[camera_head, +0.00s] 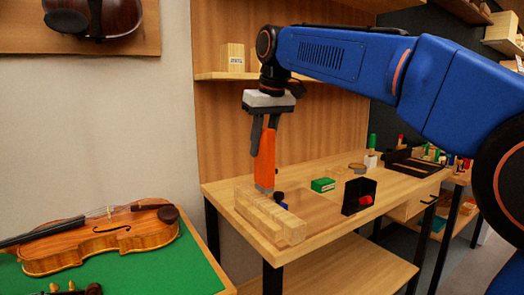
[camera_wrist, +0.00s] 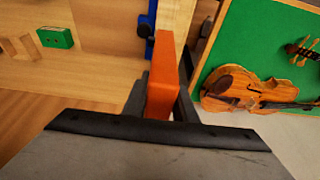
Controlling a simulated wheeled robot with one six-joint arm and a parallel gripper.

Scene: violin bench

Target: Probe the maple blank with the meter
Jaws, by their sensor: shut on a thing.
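My gripper (camera_head: 262,134) is shut on the orange meter (camera_head: 265,160), which hangs nearly upright below the fingers. The meter also shows between the fingers in the wrist view (camera_wrist: 163,75). Pale wooden blanks (camera_head: 272,222) lie side by side at the bench's near left corner; I cannot tell which is the maple blank. The meter's grey lower end (camera_head: 263,188) is at the top of these blanks in the head view. I cannot tell whether it touches. Pale wood also shows past the meter in the wrist view (camera_wrist: 178,18).
A green box (camera_head: 323,185) and a black holder (camera_head: 358,196) with a red item stand right of the blanks on the workbench (camera_head: 325,215). A small dark blue item (camera_head: 280,199) is close behind the blanks. A violin (camera_head: 100,240) lies on the green table at left.

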